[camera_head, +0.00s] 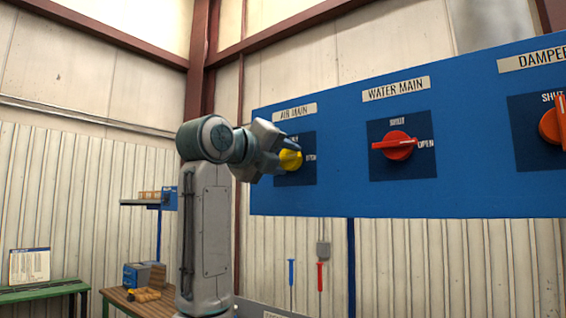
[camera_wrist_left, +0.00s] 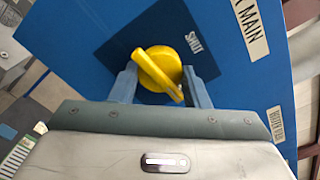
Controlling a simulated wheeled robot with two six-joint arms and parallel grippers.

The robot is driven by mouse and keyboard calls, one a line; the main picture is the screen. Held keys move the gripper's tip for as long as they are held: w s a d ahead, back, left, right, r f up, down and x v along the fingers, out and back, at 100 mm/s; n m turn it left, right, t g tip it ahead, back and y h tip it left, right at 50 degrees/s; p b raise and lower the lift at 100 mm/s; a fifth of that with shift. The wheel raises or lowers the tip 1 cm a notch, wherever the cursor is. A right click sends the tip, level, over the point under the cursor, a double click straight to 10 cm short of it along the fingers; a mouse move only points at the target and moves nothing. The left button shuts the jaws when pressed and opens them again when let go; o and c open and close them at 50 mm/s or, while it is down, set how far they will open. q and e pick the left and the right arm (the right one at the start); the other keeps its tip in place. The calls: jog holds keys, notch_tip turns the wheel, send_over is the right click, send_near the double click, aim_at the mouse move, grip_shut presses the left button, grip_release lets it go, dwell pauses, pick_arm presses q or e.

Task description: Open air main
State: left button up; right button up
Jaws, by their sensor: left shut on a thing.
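The AIR MAIN knob (camera_head: 292,160) is yellow and sits on a dark square plate at the left end of the blue panel (camera_head: 345,200). My left gripper (camera_head: 287,152) is at it from the left and hides part of it and of its SHUT mark. The OPEN mark shows to its right. In the left wrist view the yellow knob (camera_wrist_left: 158,62) lies between the two fingers of my left gripper (camera_wrist_left: 162,85), which is shut on it. Its bar slants from upper left to lower right there, with SHUT at its upper right. My right gripper is not in view.
To the right on the panel are the red WATER MAIN knob (camera_head: 396,145), its bar nearly level, and the orange-red DAMPER knob (camera_head: 553,125). Blue and red tools (camera_head: 320,275) hang below the panel. A wooden bench (camera_head: 125,303) and a green table (camera_head: 45,290) stand at lower left.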

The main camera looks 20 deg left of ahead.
pick_arm(q)
jog(key=shift+f+m, duration=0.1)
jog(key=shift+m, duration=0.5)
jog(key=o, duration=1)
jog(key=shift+s+a, duration=0.1)
jog(key=shift+s, duration=0.05)
jog(key=b+v, duration=0.5)
jog(key=v, duration=0.5)
jog(key=shift+s+a+b, duration=0.1)
jog(key=shift+s+b, duration=0.15)
jog(key=shift+b, duration=0.05)
